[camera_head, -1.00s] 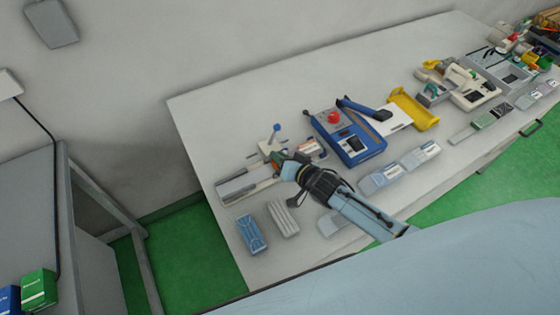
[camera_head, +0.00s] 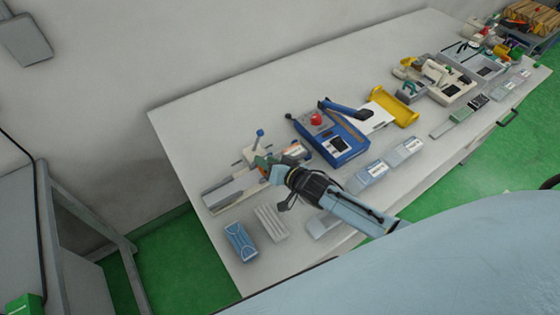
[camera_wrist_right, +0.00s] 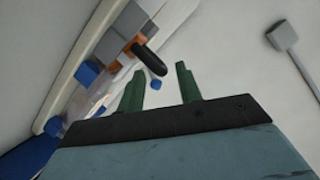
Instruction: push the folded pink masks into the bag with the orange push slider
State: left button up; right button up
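A grey-white fixture (camera_head: 228,189) with a long channel and a blue-knobbed lever (camera_head: 259,132) sits near the table's left end. An orange-and-white part (camera_head: 294,150) shows at its right end. My right gripper (camera_head: 262,165) is over the fixture. I cannot make out pink masks or the bag's mouth. My left gripper is not in view.
A blue mask pack (camera_head: 240,242) and a pale pack (camera_head: 270,222) lie in front of the fixture. A blue machine (camera_head: 342,149) with a red button (camera_head: 316,119) stands right of it. Labelled clear packs (camera_head: 404,151) lie along the front edge. The table's back is clear.

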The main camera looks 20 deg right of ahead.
jog(key=v, duration=1.3)
jog(key=shift+p, duration=0.4)
